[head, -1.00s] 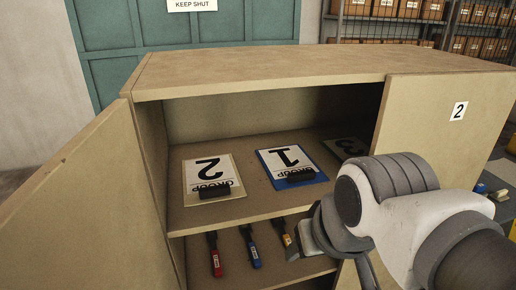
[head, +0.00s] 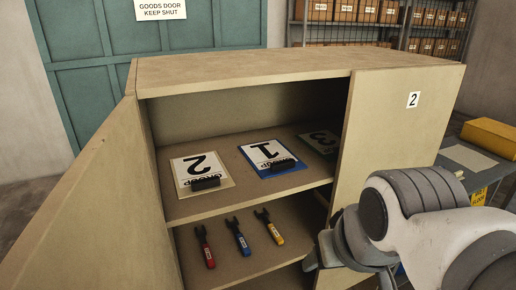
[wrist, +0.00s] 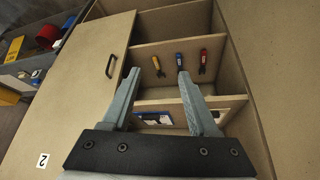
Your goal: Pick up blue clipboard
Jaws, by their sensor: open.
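The blue clipboard (head: 282,168) lies flat on the upper shelf of the cabinet, with a white sheet marked 1 and a dark clip at its front edge. In the wrist view part of the blue clipboard (wrist: 139,117) shows between and behind my fingers. My gripper (wrist: 155,80) is open and empty, outside the cabinet front. In the head view my arm is at the lower right and the fingertips are mostly hidden.
A cream clipboard (head: 228,184) marked 2 lies left of it, and a dark clipboard (head: 318,141) marked 3 lies right, partly behind the right door (head: 385,150). Several wrenches (head: 240,238) lie on the lower shelf. The left door (head: 95,205) stands open. A yellow box (head: 491,135) stands at right.

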